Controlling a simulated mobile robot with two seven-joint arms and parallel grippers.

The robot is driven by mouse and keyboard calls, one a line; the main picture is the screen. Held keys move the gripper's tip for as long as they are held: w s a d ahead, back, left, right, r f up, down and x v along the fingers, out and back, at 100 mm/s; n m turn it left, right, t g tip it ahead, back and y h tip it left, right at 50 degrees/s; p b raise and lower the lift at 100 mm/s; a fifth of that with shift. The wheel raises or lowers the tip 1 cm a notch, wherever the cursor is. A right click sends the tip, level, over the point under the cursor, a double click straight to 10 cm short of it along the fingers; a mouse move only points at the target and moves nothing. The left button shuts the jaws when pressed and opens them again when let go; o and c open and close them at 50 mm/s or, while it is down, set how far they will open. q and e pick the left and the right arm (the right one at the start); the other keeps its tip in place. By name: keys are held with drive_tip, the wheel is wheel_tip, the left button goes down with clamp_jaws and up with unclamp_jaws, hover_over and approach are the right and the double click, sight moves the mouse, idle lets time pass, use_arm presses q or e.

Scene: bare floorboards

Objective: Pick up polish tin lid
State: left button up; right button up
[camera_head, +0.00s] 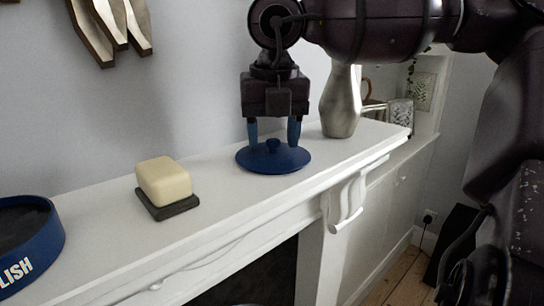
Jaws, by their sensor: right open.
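The polish tin lid (258,161), a round blue disc with a small knob on top, lies flat on the white mantelpiece. My right gripper (273,137) points straight down over the lid, with its two blue fingers apart on either side of the knob. The fingertips are at or just above the lid; I cannot tell if they touch it. The blue polish tin (52,243), with white lettering, stands open at the left end of the shelf and is cut off by the picture edge. My left gripper is not in view.
A cream block on a dark base (165,183) stands on the mantelpiece (222,190) between tin and lid. A silver vase (341,105) stands close behind the lid to the right. The shelf's front edge drops to a fireplace. A wall ornament (112,25) hangs upper left.

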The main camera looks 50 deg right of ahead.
drive_tip(key=c, duration=1)
